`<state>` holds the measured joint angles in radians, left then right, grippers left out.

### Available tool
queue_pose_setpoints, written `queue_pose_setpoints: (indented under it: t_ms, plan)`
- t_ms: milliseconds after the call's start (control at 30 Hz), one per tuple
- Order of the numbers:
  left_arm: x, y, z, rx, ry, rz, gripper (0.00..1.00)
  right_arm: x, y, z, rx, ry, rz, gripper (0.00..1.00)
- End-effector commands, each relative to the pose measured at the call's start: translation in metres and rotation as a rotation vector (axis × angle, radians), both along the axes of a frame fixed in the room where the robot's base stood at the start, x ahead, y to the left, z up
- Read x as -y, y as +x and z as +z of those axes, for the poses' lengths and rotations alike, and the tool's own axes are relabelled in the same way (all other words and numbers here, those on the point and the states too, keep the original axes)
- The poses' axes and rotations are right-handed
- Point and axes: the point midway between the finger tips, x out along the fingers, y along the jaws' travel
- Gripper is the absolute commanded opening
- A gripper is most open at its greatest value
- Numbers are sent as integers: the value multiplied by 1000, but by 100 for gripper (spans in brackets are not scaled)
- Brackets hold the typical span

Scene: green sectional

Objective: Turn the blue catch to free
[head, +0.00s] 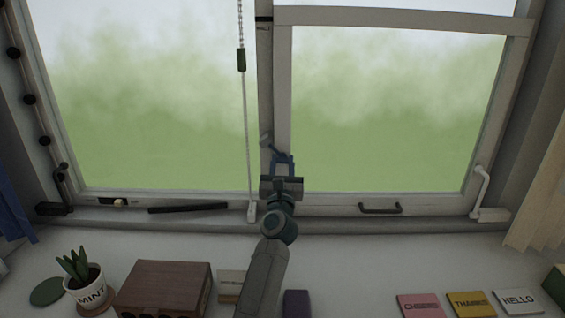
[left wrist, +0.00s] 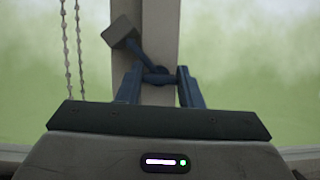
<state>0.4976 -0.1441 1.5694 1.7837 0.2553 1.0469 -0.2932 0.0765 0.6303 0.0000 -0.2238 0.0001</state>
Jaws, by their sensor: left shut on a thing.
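The blue catch (left wrist: 148,58) sits on the upright bar between the two window panes. Its lever slants up and left from a round hub to a grey block-shaped end (left wrist: 120,33). In the head view the catch (head: 275,150) is small and partly covered by my gripper. My left gripper (head: 283,157) reaches up to it from below. In the left wrist view its two blue fingers (left wrist: 160,76) are on either side of the hub, shut on the catch. I cannot read any marking by the catch. My right gripper is not in view.
A beaded cord (head: 246,120) hangs just left of the catch. A window handle (head: 380,208) and a white lever (head: 482,190) are to the right. Below are a potted plant (head: 84,278), a wooden box (head: 165,288) and several coloured cards (head: 468,304). The panes are clear.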

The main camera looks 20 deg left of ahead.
Motion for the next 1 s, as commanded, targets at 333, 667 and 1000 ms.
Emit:
queue_pose_setpoints:
  t_ms: [333,667,1000]
  plan:
    - [-2,0,7,-74,240,1,10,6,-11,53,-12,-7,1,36]
    - [-3,0,7,-161,543,1,10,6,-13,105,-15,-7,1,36]
    - [-4,-1,7,-250,854,2,10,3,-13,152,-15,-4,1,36]
